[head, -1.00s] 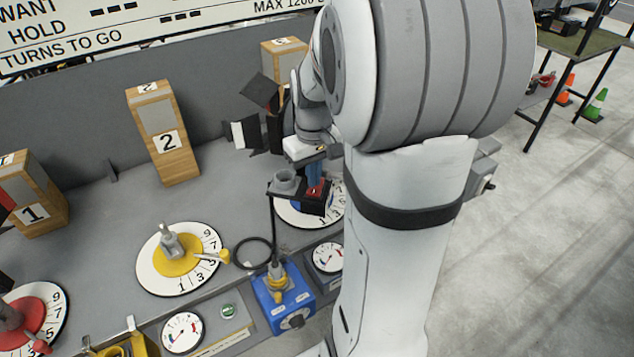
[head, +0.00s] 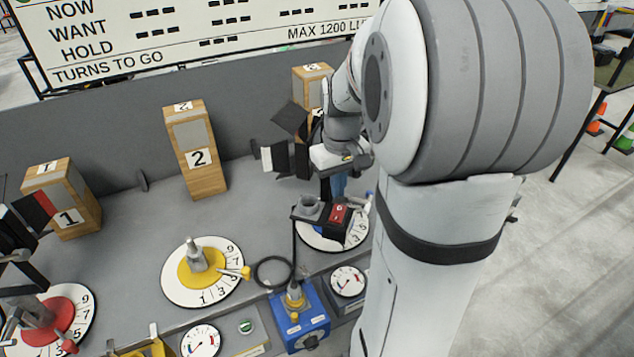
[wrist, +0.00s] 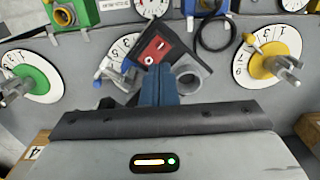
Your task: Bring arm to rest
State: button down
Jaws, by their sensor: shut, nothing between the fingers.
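My gripper (wrist: 160,85) is shut and empty, its blue fingers pressed together. In the head view its blue fingertips (head: 338,186) are just above a black bracket (head: 305,216) with a red switch (head: 338,213) and a grey cup. In the wrist view the red switch (wrist: 154,49) and the grey cup (wrist: 187,78) lie just beyond the fingertips. I cannot tell whether the fingers touch the bracket. My arm reaches down over the dial behind the bracket, and its large joint hides the right part of the bench.
Wooden posts marked 1 (head: 65,200) and 2 (head: 197,155) stand on the grey bench. A yellow dial (head: 203,270), a red dial (head: 45,320) and a blue box (head: 300,318) lie in front. A sign board (head: 200,30) stands behind. A green dial (wrist: 30,80) shows in the wrist view.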

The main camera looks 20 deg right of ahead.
jog(key=shift+a, duration=0.1)
jog(key=s+a+r+t+b, duration=0.1)
jog(key=s+a+t+b, duration=0.1)
jog(key=s+a, duration=0.9)
jog(key=shift+s+a+r+t, duration=0.4)
jog(key=shift+s+t, duration=0.3)
jog(key=shift+s, duration=0.2)
